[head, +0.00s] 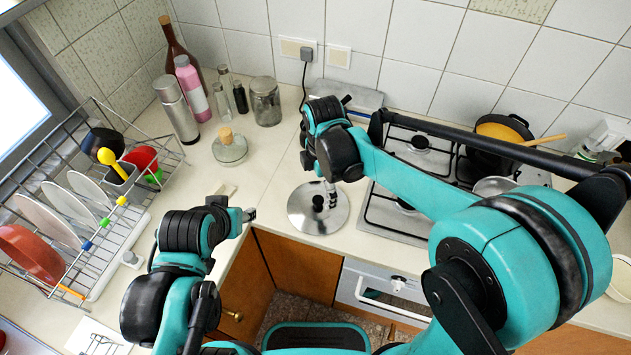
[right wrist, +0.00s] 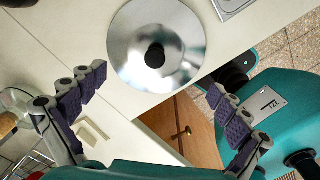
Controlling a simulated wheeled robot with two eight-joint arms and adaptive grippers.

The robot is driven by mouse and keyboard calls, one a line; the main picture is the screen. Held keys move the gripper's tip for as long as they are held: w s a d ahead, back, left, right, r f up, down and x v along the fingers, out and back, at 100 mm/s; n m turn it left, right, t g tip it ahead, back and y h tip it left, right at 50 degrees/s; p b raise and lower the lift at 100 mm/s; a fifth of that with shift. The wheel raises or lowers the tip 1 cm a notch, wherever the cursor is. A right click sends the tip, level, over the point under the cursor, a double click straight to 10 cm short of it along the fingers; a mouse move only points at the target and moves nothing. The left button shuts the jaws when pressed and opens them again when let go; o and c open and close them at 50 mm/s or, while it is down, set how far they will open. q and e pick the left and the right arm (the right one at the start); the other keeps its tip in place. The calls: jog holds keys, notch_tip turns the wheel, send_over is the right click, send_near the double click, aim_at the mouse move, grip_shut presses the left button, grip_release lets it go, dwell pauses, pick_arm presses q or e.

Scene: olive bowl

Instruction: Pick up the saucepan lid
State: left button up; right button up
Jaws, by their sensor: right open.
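The saucepan lid (head: 302,211) is a shiny silver disc with a black knob. It lies flat on the counter, left of the stove, near the front edge. My right gripper (head: 331,193) is over the lid's right part in the head view. In the right wrist view, my right gripper (right wrist: 156,82) has its two purple-padded fingers spread wide and empty, with the lid (right wrist: 130,38) beyond the fingertips and its knob roughly between their lines. My left gripper (head: 249,214) is left of the lid, apart from it; its jaw opening is too small to tell.
The stove (head: 385,228) is right of the lid, with a dark pan (head: 487,160) at its back. A glass jar with a cork knob (head: 230,147) stands behind left. A dish rack (head: 120,228) fills the left. Cabinets drop away below the counter's front edge.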

aim_at(318, 200)
jog(key=shift+w+a+f+n, duration=0.2)
jog(key=shift+w+a+n, duration=0.15)
jog(key=shift+a+n, duration=0.1)
jog(key=shift+f, duration=0.3)
jog(key=shift+s+d+f+b, duration=0.15)
jog(key=shift+f+b, duration=0.25)
jog(key=shift+f, duration=0.55)
jog(key=f+b, duration=0.2)
jog(key=f, duration=0.3)
jog(key=shift+w+f, duration=0.15)
jog(key=shift+w, duration=0.05)
jog(key=shift+s, duration=0.1)
grip_shut()
